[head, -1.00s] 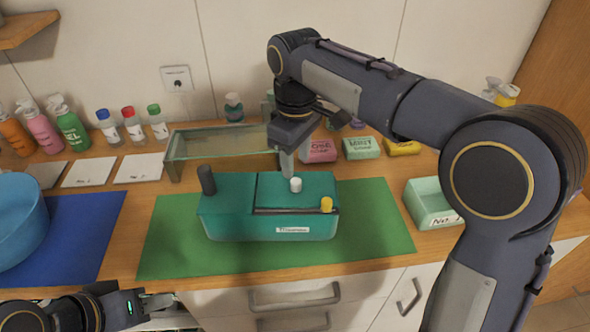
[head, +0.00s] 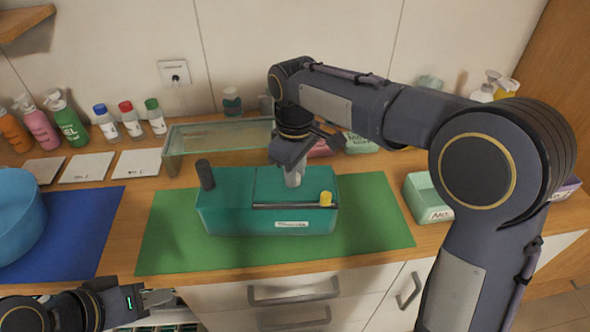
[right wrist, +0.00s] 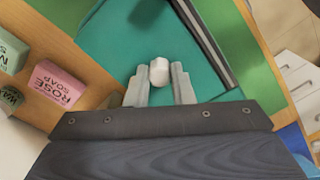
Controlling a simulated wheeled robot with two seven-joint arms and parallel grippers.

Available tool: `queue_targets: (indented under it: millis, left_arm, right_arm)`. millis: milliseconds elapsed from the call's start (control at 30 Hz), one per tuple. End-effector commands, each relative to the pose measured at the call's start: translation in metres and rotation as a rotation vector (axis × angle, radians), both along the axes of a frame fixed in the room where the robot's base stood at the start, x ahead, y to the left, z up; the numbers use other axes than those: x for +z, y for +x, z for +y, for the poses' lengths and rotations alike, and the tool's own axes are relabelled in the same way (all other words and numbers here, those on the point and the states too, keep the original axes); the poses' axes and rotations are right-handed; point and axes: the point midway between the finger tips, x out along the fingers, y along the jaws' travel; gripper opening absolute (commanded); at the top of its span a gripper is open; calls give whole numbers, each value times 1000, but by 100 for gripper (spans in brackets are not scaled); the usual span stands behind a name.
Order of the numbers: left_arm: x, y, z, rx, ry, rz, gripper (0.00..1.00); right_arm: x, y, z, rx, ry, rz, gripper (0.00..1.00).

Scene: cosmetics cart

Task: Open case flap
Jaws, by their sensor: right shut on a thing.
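The teal case (head: 222,218) stands on the green mat, with a label on its front. Its flap (head: 265,183) lies flat on top and looks closed, with a dark strip along its front edge. My right gripper (head: 294,180) points down over the flap, shut on the white knob (right wrist: 159,70), which shows between its fingertips in the right wrist view. A black post (head: 205,174) stands at the case's left end and a yellow knob (head: 326,198) at its front right. My left gripper (head: 158,299) is low at the left, away from the case; its jaw opening is unclear.
A glass-like box (head: 186,148) stands behind the case. Soap boxes, including a pink one (right wrist: 57,85), lie at the back right. A blue tub (head: 20,215) is at the left. The green mat (head: 375,225) is clear around the case.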

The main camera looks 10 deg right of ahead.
Motion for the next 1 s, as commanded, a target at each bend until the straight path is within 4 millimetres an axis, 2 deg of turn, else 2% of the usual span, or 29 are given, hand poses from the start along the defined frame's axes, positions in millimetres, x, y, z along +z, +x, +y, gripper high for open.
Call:
queue_targets:
  millis: [267, 433, 567, 800, 1000]
  left_arm:
    - [1, 0, 0, 0, 0, 0, 36]
    - [15, 0, 0, 0, 0, 0, 36]
    - [39, 0, 0, 0, 0, 0, 36]
    - [97, 0, 0, 0, 0, 0, 36]
    - [127, 0, 0, 0, 0, 0, 36]
  right_arm:
    - [1, 0, 0, 0, 1, 1, 0]
    - [6, 2, 0, -1, 3, 31, 0]
    - [13, 4, -1, -2, 7, 89, 0]
    - [24, 12, -2, -2, 25, 258, 0]
    - [25, 21, -2, -1, 43, 403, 0]
